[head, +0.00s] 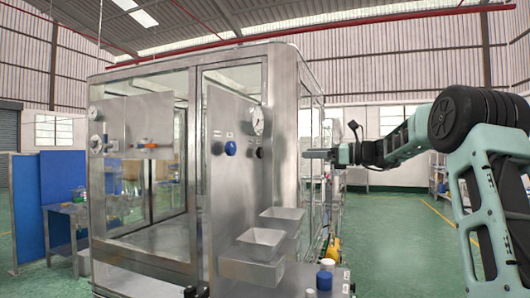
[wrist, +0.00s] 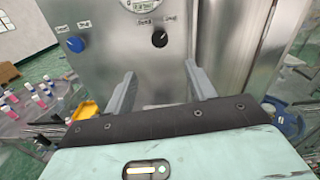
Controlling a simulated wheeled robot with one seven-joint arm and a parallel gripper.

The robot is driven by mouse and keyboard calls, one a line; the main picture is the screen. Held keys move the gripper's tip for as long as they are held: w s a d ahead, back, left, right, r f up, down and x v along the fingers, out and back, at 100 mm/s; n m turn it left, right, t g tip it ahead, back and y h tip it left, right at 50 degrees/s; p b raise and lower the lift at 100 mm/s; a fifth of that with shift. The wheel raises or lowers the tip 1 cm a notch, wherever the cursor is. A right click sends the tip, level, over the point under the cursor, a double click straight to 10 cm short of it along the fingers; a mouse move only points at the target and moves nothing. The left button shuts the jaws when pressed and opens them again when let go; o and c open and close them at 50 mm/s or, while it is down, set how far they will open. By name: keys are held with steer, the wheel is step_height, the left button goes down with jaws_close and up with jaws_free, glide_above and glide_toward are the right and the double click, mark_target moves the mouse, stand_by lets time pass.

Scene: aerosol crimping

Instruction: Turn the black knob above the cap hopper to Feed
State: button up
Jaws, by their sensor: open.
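The black knob (head: 259,153) is on the steel front panel, below a round gauge and above the metal hopper bins (head: 261,241). In the wrist view the black knob (wrist: 160,39) has a light pointer mark that seems to lean up and right, between two small labels too blurred to read. My gripper (head: 306,154) is right of the panel at about knob height, apart from it. In the wrist view its two fingers (wrist: 160,72) are spread and empty, with the knob beyond and between them.
A blue knob (wrist: 76,45) sits left of the black knob; the head view shows it too (head: 231,148). A gauge (head: 258,121) is above. The floor at right is open.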

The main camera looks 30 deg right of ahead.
mark_target(262, 153)
steer(key=p+x, duration=0.5)
steer(key=x, duration=0.9)
steer(key=shift+a+r, duration=0.1)
steer(key=shift+w+a+p, duration=0.2)
steer(key=shift+w+p, duration=0.1)
steer(key=c, duration=1)
